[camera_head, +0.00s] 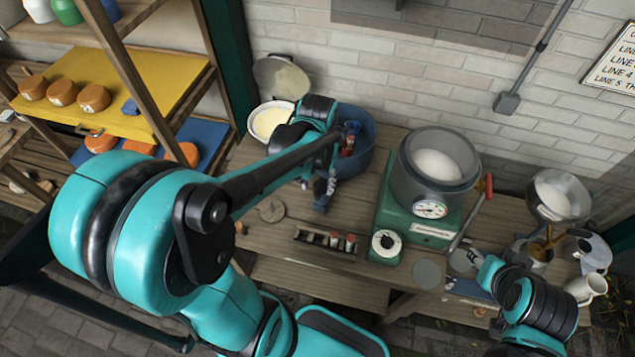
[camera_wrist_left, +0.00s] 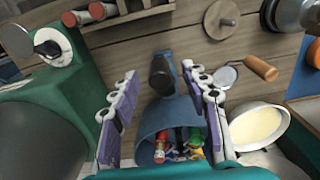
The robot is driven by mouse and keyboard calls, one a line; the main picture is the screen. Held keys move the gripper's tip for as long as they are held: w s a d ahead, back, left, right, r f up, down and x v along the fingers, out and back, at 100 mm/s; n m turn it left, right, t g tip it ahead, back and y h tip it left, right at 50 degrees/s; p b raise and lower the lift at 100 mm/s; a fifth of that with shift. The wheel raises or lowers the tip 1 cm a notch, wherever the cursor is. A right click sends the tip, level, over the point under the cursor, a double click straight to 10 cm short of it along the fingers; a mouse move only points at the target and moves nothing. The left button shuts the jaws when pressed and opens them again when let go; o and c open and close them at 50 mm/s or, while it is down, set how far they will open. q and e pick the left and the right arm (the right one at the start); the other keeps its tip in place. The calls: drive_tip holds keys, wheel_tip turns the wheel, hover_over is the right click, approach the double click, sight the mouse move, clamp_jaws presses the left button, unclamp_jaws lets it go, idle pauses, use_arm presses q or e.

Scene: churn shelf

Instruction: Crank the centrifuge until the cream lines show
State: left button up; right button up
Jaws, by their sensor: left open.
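The centrifuge is a grey drum (camera_head: 435,175) holding white liquid, with a round gauge (camera_head: 430,209) on its front, on a green base (camera_head: 432,233). A crank-like bar with a red grip (camera_head: 489,186) stands at its right side. My left gripper (camera_head: 321,190) is left of the centrifuge, apart from it, over the table by a blue tub (camera_head: 362,143). In the left wrist view its fingers (camera_wrist_left: 162,112) are open. A dark blue upright object (camera_wrist_left: 162,75) shows between them, with no clear grip on it. My right arm (camera_head: 540,305) is at lower right; its fingers are unclear.
A rack (camera_head: 325,243) with red-topped vials lies on the table's front. A white dial (camera_head: 385,243) sits before the centrifuge. The blue tub holds colourful bottles. A cream bowl (camera_wrist_left: 256,126) stands beside it. Shelves with orange cheeses stand left.

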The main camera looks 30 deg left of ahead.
use_arm(q)
drive_tip(key=shift+r+p, duration=2.15)
drive_tip(key=shift+r, duration=0.8)
use_arm(e)
wheel_tip(320, 180, up, 5)
drive_tip(key=shift+f, duration=0.1)
